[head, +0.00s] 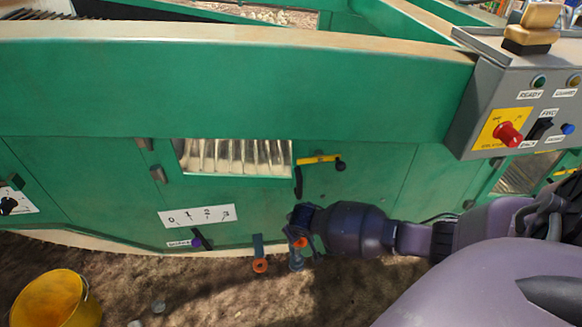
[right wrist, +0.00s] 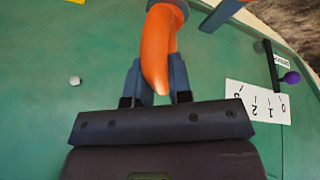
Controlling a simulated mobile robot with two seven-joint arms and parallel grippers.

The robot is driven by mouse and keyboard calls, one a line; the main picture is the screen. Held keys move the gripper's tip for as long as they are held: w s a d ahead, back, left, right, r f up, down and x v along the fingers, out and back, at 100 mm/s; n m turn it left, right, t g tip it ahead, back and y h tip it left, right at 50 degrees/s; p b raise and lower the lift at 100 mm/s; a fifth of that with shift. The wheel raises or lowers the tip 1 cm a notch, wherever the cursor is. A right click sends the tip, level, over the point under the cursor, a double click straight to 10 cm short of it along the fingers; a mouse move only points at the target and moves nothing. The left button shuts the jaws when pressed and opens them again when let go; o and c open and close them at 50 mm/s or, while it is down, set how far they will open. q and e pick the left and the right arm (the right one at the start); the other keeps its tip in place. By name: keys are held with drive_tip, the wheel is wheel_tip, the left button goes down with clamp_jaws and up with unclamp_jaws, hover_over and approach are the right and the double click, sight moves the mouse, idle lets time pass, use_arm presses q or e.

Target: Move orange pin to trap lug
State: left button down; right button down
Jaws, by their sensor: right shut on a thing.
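The orange pin (right wrist: 157,50) is between the two fingers of my right gripper (right wrist: 158,82) in the right wrist view, its tapered end towards the palm. Its far end reaches a blue part (right wrist: 178,6) at the top edge; I cannot tell whether it is through it or in front. In the head view my right gripper (head: 297,228) is low at the green wall, with a bit of orange (head: 301,242) at a blue lug (head: 296,262). A second blue lug (head: 257,245) with an orange ring (head: 260,266) hangs just left. Neither lug is labelled. My left gripper is out of view.
A white 0-to-3 scale (head: 196,215) with a purple-knobbed lever (head: 197,242) is left of the lugs. A yellow-marked handle (head: 318,159) is above my gripper. A yellow bucket (head: 60,300) stands lower left. A grey control panel (head: 500,90) is upper right.

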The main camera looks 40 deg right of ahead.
sight(297, 243)
drive_tip(key=shift+f+b, duration=0.35)
drive_tip(key=shift+f, duration=0.2)
drive_tip(key=shift+f+b, duration=0.55)
drive_tip(key=shift+f, duration=0.15)
drive_tip(key=shift+f+b, duration=0.75)
drive_tip(key=shift+f, duration=0.2)
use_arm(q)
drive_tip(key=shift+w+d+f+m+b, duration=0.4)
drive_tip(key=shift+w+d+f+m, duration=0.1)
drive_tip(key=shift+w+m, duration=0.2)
use_arm(e)
drive_tip(key=shift+f, duration=1.35)
drive_tip(key=shift+f+b, duration=0.6)
drive_tip(key=shift+f, duration=0.3)
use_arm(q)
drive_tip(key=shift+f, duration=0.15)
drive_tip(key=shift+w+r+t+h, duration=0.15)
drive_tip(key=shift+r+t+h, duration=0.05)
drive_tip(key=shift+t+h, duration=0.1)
use_arm(e)
drive_tip(key=shift+f, duration=0.15)
